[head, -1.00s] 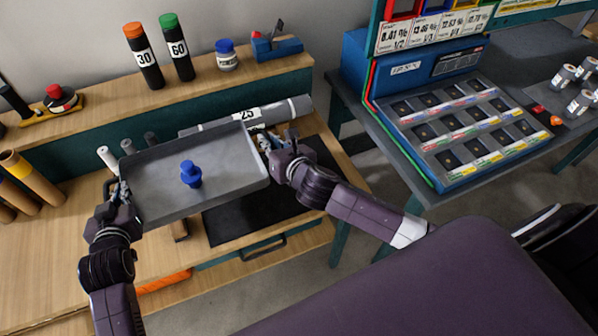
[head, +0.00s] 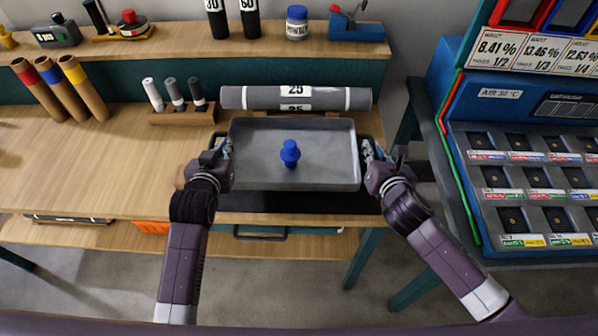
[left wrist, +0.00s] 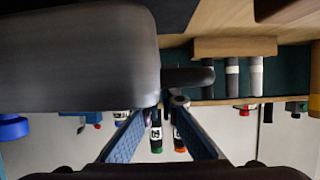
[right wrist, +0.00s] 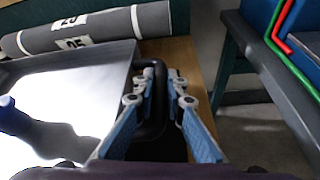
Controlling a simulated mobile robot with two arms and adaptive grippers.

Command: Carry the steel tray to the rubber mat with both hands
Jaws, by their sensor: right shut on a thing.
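The steel tray (head: 335,181), a shallow grey tray with side handles, is level over the black rubber mat (head: 300,203) on the bench. Only the mat's front part shows; I cannot tell whether the tray touches it. A blue-topped piece (head: 290,154) stands upright in the tray. My left gripper (head: 224,152) is at the left handle, its fingertips partly hidden by the handle in the left wrist view (left wrist: 170,106). My right gripper (head: 370,153) is shut on the right handle, which shows between its fingers in the right wrist view (right wrist: 165,80).
Grey rolls (head: 240,97) marked 25 lie right behind the tray. A wooden rack (head: 180,118) with several small cylinders stands behind left. Brown tubes (head: 80,88) lean farther left. A blue bin station (head: 530,180) stands right, across a gap. The bench at left is mostly clear.

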